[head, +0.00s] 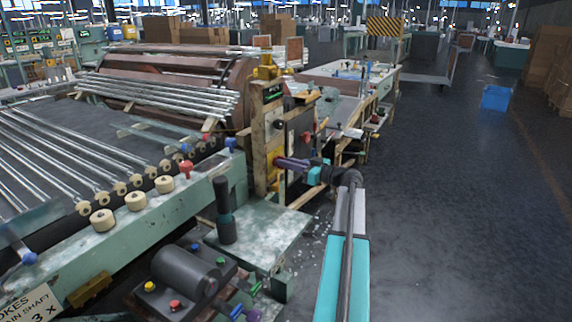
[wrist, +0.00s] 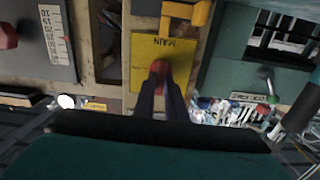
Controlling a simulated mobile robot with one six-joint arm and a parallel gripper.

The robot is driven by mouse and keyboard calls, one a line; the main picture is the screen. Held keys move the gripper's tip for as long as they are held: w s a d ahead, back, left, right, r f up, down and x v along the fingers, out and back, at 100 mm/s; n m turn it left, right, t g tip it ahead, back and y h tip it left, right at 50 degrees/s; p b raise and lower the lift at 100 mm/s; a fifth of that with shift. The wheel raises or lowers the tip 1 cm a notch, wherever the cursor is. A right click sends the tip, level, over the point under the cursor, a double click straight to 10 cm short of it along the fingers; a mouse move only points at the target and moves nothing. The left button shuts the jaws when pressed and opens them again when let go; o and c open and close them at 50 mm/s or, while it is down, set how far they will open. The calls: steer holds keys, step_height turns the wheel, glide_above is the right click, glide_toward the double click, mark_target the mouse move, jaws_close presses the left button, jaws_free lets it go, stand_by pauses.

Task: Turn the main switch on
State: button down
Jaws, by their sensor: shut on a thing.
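The main switch is a red knob (wrist: 160,66) on a yellow plate (wrist: 148,50), whose "MAIN" label reads upside down in the wrist view. The plate also shows in the head view (head: 272,146), on a wooden post beside the machine. My gripper (wrist: 160,80) reaches straight at the plate with its two dark fingers shut on the red knob. In the head view my gripper (head: 280,162) meets the yellow plate from the right. The knob is hidden behind the fingers there, and its exact angle is hard to tell.
A yellow bracket (wrist: 187,14) sits just above the plate in the wrist view. A grey panel with a scale (wrist: 45,40) is at left. The green machine bench (head: 130,235) with a dark upright handle (head: 224,212) lies left of my arm. Open floor (head: 450,200) is at right.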

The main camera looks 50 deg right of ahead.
steer(key=shift+m, duration=0.3)
steer(key=shift+d+f+m+p, duration=0.15)
steer(key=shift+m+p, duration=0.65)
steer(key=shift+m, duration=2.05)
steer(key=shift+d+f+m+p, duration=0.15)
steer(key=shift+m+p, duration=0.7)
steer(key=shift+m, duration=1.95)
steer(key=shift+d+f+m+p, duration=0.15)
steer(key=shift+m+p, duration=0.65)
steer(key=shift+m, duration=2.05)
steer(key=shift+a, duration=0.1)
steer(key=c, duration=1.8)
jaws_free()
steer(key=shift+s, duration=0.1)
steer(key=v, duration=1.3)
steer(key=shift+s, duration=0.3)
